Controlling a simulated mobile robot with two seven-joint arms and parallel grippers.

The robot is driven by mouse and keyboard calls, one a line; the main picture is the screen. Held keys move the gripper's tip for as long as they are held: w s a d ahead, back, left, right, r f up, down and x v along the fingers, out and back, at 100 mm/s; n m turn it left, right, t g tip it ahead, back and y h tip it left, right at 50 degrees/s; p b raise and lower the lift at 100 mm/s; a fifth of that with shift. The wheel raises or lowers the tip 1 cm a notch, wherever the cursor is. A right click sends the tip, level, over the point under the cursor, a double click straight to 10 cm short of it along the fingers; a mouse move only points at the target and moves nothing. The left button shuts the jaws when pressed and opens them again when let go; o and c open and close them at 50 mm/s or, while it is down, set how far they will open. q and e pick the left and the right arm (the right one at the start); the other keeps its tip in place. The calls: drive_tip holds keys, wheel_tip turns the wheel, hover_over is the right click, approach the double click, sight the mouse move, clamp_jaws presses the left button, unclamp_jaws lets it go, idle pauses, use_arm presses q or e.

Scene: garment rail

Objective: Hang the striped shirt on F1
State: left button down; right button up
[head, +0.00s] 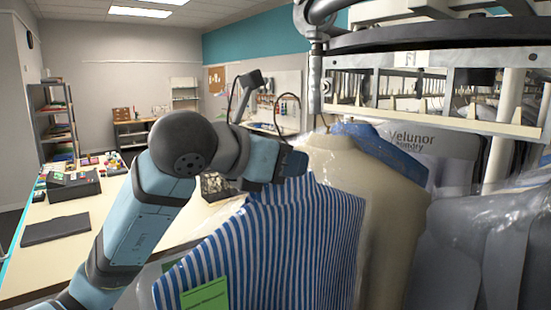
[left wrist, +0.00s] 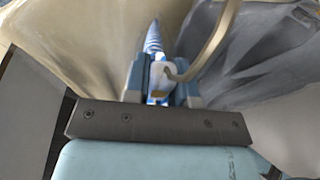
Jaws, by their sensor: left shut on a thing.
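The blue-and-white striped shirt (head: 290,240) hangs upright in the front middle of the head view, with a green tag (head: 205,297) low on its left side. My left gripper (head: 290,165) is at the top of the shirt, by the collar. In the left wrist view the gripper (left wrist: 162,80) is shut at the hanger's neck, and a tan hook (left wrist: 212,35) curves up beyond the fingers. A bit of striped cloth (left wrist: 153,38) shows past them. A label reading F1 cannot be made out. My right gripper is not in view.
A cream garment (head: 390,220) hangs close behind the shirt, and grey bagged garments (head: 465,250) hang at the right. The metal rail frame (head: 440,95) spans the upper right. A long table (head: 120,225) with boxes stands at the left.

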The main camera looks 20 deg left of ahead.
use_arm(q)
drive_tip(key=shift+w+d+r+p, duration=0.1)
drive_tip(key=shift+w+d+p, duration=0.15)
drive_tip(key=shift+w+d, duration=0.25)
drive_tip(key=shift+w+d+p, duration=0.2)
drive_tip(key=shift+w+d, duration=0.1)
drive_tip(key=shift+w, duration=0.35)
drive_tip(key=shift+w+d, duration=0.5)
drive_tip(key=shift+w, duration=0.1)
drive_tip(key=shift+w, duration=0.1)
drive_tip(key=shift+w+d+r, duration=0.2)
drive_tip(key=shift+w+d, duration=0.35)
drive_tip(key=shift+w, duration=0.2)
drive_tip(key=shift+w+d+r, duration=0.2)
drive_tip(key=shift+w+d, duration=0.35)
drive_tip(key=shift+w, duration=0.15)
drive_tip(key=shift+w, duration=0.1)
drive_tip(key=shift+w+d+b, duration=0.35)
drive_tip(key=shift+w+d, duration=0.4)
drive_tip(key=shift+w, duration=0.25)
drive_tip(key=shift+w+d+b, duration=0.35)
drive_tip(key=shift+w+d, duration=0.4)
drive_tip(key=shift+w, duration=0.25)
drive_tip(key=shift+f+b, duration=1.35)
